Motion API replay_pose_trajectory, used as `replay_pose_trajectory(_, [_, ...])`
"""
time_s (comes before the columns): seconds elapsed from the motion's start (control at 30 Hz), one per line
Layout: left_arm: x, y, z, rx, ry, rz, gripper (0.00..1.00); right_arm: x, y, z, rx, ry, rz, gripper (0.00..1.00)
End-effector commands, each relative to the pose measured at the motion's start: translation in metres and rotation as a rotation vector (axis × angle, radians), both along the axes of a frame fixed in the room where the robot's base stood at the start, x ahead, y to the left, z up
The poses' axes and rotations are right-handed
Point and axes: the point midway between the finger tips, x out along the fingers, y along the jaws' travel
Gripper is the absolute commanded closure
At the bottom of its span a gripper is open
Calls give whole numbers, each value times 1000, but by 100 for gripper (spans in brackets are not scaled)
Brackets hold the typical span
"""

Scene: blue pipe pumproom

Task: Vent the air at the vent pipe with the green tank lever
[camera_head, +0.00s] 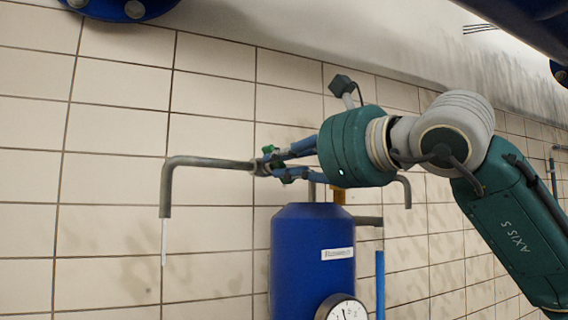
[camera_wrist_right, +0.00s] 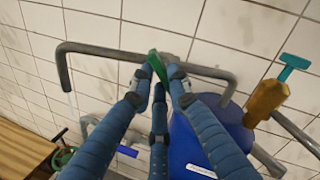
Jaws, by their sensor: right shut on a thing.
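The grey vent pipe (camera_head: 208,161) runs level along the tiled wall above the blue tank (camera_head: 296,245) and bends down at its left end. A thin white streak (camera_head: 164,242) hangs straight below the open end. My right gripper (camera_head: 268,165) reaches in from the right and is shut at the lever on this pipe. In the wrist view the green lever (camera_wrist_right: 157,66) stands between the blue fingers of my right gripper (camera_wrist_right: 160,85), across the pipe (camera_wrist_right: 105,52). The fingers hide part of the lever and the valve. My left gripper is not in view.
A gauge (camera_head: 343,308) sits on the tank's front. In the wrist view a brass valve with a teal handle (camera_wrist_right: 294,62) stands at the right, a green handwheel (camera_wrist_right: 62,157) at lower left, and a wooden surface (camera_wrist_right: 22,150) beside it. The wall left of the pipe is clear.

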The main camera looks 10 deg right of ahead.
Motion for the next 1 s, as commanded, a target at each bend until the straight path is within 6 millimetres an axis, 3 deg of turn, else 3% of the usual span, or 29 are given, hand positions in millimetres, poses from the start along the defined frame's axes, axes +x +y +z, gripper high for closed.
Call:
replay_pose_trajectory(0.4, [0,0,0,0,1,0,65,-1,0,1,-7,-5,1,100])
replay_pose_trajectory(0.43, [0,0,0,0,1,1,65,-1,0,1,-7,-5,1,82])
replay_pose_trajectory(0.53, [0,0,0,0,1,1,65,-1,0,1,-7,-5,1,65])
replay_pose_trajectory(0.83, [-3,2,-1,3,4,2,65,-1,0,0,-7,-4,1,65])
replay_pose_trajectory(1.0, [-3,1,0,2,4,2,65,-16,-8,1,-7,-6,0,65])
